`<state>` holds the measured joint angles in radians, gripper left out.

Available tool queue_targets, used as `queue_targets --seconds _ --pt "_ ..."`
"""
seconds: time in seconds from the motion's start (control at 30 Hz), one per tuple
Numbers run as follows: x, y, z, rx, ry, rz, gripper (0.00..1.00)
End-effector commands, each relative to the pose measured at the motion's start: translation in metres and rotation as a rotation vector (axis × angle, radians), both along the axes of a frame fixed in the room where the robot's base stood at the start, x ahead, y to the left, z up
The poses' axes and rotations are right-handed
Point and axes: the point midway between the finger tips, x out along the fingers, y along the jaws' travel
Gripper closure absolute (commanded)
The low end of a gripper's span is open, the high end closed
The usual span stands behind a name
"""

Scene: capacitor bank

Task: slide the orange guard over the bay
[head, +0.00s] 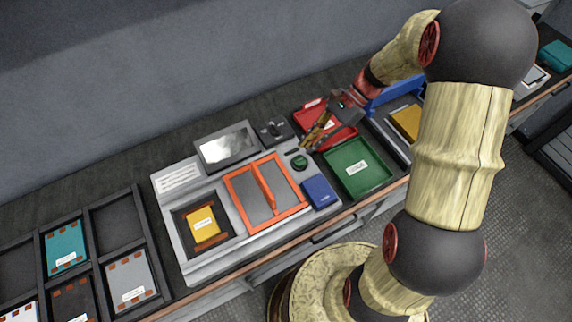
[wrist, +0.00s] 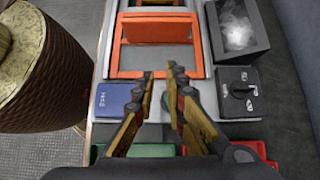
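The orange guard (head: 238,202) is a rectangular frame with a raised bar handle (head: 264,190). It lies on the grey console, right of the bay (head: 182,222). A yellow block with a white label (head: 203,222) sits in the bay, which the guard does not cover. In the wrist view the guard (wrist: 112,50) is ahead of my fingers, with its handle (wrist: 157,28) running across. My gripper (wrist: 162,73) is open and empty, its fingertips apart. In the head view my gripper (head: 306,146) hangs near the red and green trays, right of the guard and clear of its handle.
A blue box (head: 320,193) and a green knob (head: 299,162) lie between guard and green tray (head: 358,180). A screen (head: 226,147) and black switch box (head: 275,131) stand behind. A red tray (head: 345,137) is under my wrist. A dark compartment rack (head: 98,262) is at left.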

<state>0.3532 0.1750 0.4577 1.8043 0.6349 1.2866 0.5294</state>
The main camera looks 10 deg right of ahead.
Motion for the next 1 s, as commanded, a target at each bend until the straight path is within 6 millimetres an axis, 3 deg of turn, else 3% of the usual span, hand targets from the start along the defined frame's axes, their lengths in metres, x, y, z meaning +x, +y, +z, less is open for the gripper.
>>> queue_targets --seconds 0.27,0.73,1.0 --pt "-0.006 0.012 -0.009 0.002 0.041 -0.026 1.0" --pt "-0.024 0.072 -0.072 0.0 0.04 -0.022 1.0" --pt "-0.033 0.103 -0.07 -0.001 0.037 -0.023 1.0"
